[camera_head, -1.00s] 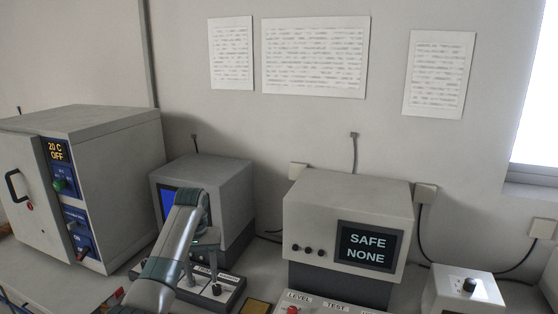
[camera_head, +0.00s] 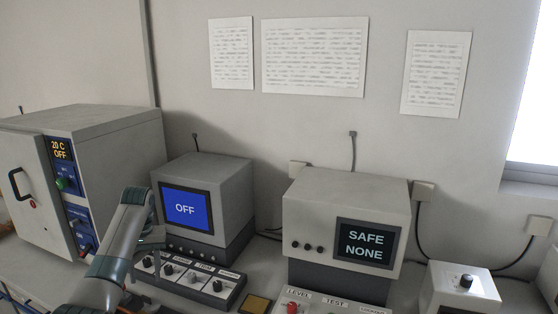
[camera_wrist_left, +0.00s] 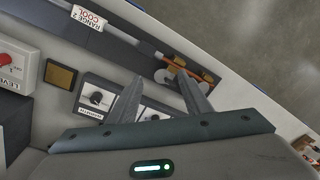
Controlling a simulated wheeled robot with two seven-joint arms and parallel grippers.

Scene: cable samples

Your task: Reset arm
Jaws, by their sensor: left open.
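My left arm (camera_head: 122,245) comes in from the lower left in the head view, in front of the left grey instrument. Its gripper hangs by the left end of that instrument's knob panel, and its fingertips are hard to make out there. The fingers overlap the view of the labelled knob panel (camera_wrist_left: 96,97). My right gripper is in neither view.
A grey oven (camera_head: 120,140) reading 20 C OFF stands at left. The left instrument's blue screen (camera_head: 185,208) reads OFF. A second instrument (camera_head: 345,200) reads SAFE NONE. A small white box (camera_head: 462,290) with a knob stands at right. Orange-brown items (camera_wrist_left: 180,77) lie near the bench edge.

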